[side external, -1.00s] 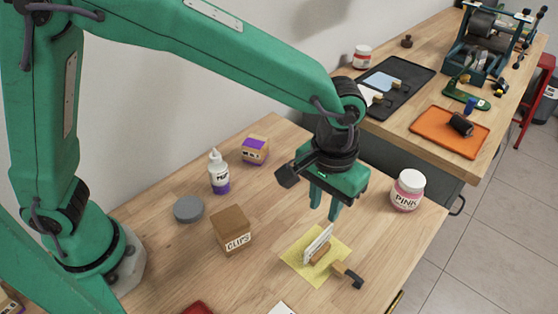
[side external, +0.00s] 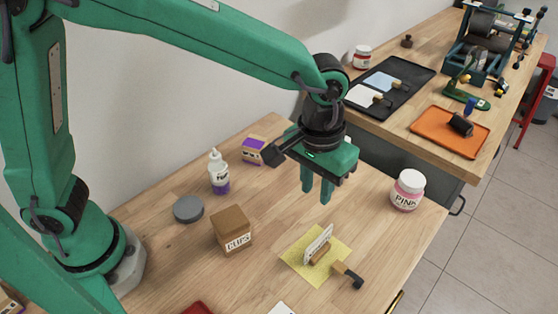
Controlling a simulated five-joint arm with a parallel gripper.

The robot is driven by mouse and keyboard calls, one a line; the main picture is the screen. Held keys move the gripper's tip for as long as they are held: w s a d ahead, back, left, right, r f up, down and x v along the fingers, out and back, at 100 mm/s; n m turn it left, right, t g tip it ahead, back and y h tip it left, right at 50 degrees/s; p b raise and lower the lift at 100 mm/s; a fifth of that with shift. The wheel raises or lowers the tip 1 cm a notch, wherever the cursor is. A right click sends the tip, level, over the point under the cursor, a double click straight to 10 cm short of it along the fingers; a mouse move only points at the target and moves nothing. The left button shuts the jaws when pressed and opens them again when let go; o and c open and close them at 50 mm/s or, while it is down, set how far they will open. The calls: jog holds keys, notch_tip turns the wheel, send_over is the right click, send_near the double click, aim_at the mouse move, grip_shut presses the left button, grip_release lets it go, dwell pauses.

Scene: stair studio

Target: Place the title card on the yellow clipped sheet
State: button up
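The title card (side external: 318,242) is a white card that stands tilted in a small wooden holder. It rests on the yellow sheet (side external: 332,270), which lies flat on the wooden table. A clip with a wooden body and dark end (side external: 347,273) sits at the sheet's right edge. My gripper (side external: 316,198) hangs above and behind the card, apart from it. Its two green fingers point down with a narrow gap between them, and nothing shows in the gap.
A brown clips box (side external: 231,230), grey lid (side external: 188,209), white bottle (side external: 218,172) and purple-topped box (side external: 252,151) stand to the left. A pink jar (side external: 407,190) stands at right. A side bench holds an orange tray (side external: 450,131) and black tray (side external: 408,80). Bare table lies around the yellow sheet.

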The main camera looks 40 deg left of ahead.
jog(key=a+r+t, duration=0.1)
jog(key=a+r, duration=0.4)
jog(key=a, duration=0.4)
jog(key=s+a+r+t, duration=0.1)
jog(key=s+a+t, duration=0.1)
jog(key=s+a, duration=0.3)
jog(key=s+a+r+t, duration=0.2)
jog(key=s+a, duration=0.4)
jog(key=a, duration=0.7)
jog(key=shift+s, duration=0.25)
